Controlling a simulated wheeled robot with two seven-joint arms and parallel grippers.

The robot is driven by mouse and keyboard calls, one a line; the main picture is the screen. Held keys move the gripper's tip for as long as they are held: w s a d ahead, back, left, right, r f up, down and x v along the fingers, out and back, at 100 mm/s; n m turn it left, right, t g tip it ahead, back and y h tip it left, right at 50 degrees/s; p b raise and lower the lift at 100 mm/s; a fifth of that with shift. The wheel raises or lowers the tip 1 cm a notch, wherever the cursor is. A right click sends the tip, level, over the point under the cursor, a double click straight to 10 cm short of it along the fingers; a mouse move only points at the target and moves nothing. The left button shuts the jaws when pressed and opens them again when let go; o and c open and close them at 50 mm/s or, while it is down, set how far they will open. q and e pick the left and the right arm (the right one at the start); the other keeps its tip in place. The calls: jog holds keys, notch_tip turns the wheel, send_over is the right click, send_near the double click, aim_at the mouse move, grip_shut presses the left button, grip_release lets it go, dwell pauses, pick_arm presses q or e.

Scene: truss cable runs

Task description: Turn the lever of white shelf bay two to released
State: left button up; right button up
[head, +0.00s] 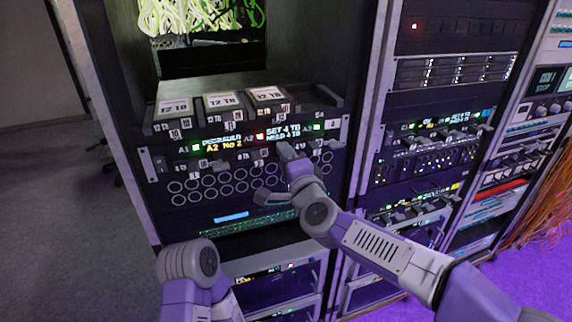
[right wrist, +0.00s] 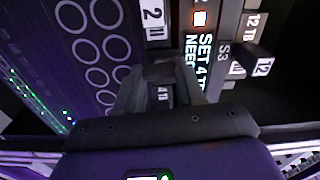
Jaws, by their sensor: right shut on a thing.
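The shelf panel (head: 163,166) has a row of small levers under lit displays, one reading "A2 No 2". My right gripper (head: 284,150) is at the right-middle of this row and hides what it holds in the head view. In the right wrist view my right gripper (right wrist: 163,75) is shut on a small dark lever, with a label reading about "4" (right wrist: 165,94) between its fingers. A white label reading "2" (right wrist: 153,20) stands apart from the fingers. I cannot tell which position the lever is in.
Several drives marked 12 TB (head: 223,99) lie on a ledge above the panel. Rows of round holes (head: 195,185) lie below it. Another rack (head: 455,70) stands close on the right, and orange cables (head: 545,215) hang at far right.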

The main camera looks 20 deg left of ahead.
jog(key=shift+m+b, duration=0.3)
jog(key=shift+m, duration=0.4)
jog(key=o, duration=1)
jog(key=shift+o, duration=0.2)
jog(key=v, duration=0.7)
jog(key=shift+s+d+b, duration=0.2)
jog(key=shift+b, duration=0.1)
